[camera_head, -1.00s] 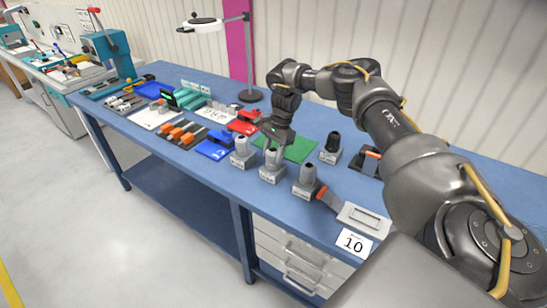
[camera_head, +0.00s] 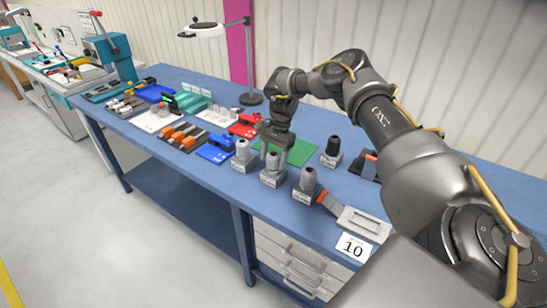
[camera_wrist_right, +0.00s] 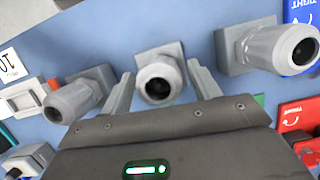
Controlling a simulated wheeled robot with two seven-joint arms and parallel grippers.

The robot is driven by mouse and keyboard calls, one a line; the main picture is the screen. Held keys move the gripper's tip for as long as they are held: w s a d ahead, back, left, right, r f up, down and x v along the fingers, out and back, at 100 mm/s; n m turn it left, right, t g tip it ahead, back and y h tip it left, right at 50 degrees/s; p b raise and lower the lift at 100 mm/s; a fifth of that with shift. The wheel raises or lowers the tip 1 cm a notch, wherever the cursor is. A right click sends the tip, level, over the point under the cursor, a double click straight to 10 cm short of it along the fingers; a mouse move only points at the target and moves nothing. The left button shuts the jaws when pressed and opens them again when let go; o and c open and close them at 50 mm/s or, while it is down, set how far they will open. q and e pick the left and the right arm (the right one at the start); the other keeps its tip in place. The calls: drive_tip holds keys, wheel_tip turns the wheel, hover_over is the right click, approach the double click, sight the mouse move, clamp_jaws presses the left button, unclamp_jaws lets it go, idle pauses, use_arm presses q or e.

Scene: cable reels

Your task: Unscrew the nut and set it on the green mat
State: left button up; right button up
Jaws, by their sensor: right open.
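Several posts with nut-like tops on square labelled bases stand along the bench front. The middle grey one (camera_head: 270,165) is below my right gripper (camera_head: 273,144) in the head view. In the right wrist view, its round top with a dark hole (camera_wrist_right: 158,84) lies between the two open fingers (camera_wrist_right: 160,74), with a gap on each side. Whether they surround it or hover above it is unclear. The green mat (camera_head: 301,153) lies flat behind the posts, partly hidden by the gripper. Which nut the task means is not marked. My left gripper is out of view.
Grey posts stand left (camera_head: 241,151) and right (camera_head: 308,181) of the middle one, close by. A black-topped post (camera_head: 332,147) stands right of the mat. Blue (camera_head: 214,151) and red (camera_head: 245,127) holders lie to the left. A lamp (camera_head: 249,60) stands behind.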

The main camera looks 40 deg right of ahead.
drive_tip(key=shift+r, duration=0.1)
drive_tip(key=m+t+p, duration=0.1)
drive_tip(key=m+p, duration=0.2)
drive_tip(key=m, duration=0.1)
drive_tip(key=m+t+p, duration=0.1)
drive_tip(key=m+p, duration=0.2)
drive_tip(key=m, duration=0.1)
drive_tip(key=shift+s+r, duration=0.15)
drive_tip(key=shift+r, duration=0.05)
drive_tip(key=m+t+h+p, duration=0.1)
drive_tip(key=m+p, duration=0.2)
drive_tip(key=m, duration=0.1)
drive_tip(key=m+t+h+p, duration=0.1)
drive_tip(key=m+p, duration=0.2)
drive_tip(key=m, duration=0.2)
drive_tip(key=shift+f+m+h, duration=0.35)
drive_tip(key=shift+m+h, duration=0.05)
drive_tip(key=shift+m, duration=0.6)
drive_tip(key=m+h, duration=0.1)
drive_tip(key=m, duration=0.1)
drive_tip(key=shift+m, duration=0.4)
drive_tip(key=shift+c, duration=0.4)
